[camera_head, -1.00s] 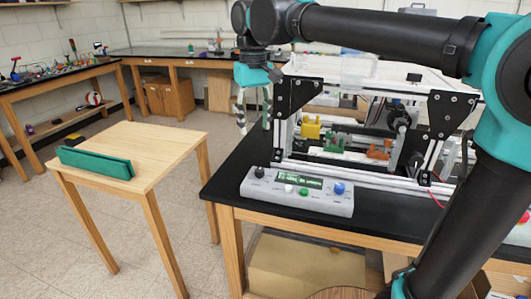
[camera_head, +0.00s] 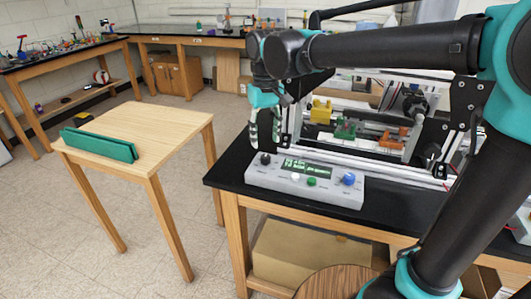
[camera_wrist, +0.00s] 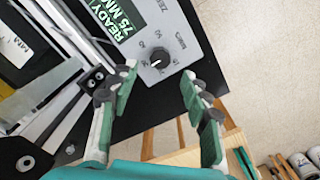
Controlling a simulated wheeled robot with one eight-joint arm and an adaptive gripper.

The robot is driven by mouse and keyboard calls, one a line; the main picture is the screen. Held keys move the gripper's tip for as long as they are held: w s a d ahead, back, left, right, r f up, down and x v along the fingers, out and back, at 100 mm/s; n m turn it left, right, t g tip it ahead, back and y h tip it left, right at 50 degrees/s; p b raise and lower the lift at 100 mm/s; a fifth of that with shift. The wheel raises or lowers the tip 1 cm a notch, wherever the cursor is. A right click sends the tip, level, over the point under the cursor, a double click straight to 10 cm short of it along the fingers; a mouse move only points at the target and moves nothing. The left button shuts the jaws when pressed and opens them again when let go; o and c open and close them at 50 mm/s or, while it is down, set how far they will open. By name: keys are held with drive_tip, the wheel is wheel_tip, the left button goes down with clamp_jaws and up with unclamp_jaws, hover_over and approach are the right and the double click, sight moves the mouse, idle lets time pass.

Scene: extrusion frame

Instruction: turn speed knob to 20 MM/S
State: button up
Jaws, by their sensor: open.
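The grey control box (camera_head: 330,190) sits on the front edge of the black bench. Its black speed knob (camera_head: 265,159) is at the left end; it also shows in the wrist view (camera_wrist: 160,59), with a white pointer mark and a ring of numbers around it. The display (camera_wrist: 112,18) reads "READY" and "75 MM", cut off by the frame edge. My gripper (camera_head: 265,143) is above the knob, pointing down. In the wrist view my gripper (camera_wrist: 159,75) is open, its fingers on either side of the knob with gaps; I see no contact.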

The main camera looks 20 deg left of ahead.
sight(266, 156)
wheel_tip(266, 156, down, 6)
drive_tip(key=shift+f, duration=0.1)
idle(0.4)
clamp_jaws()
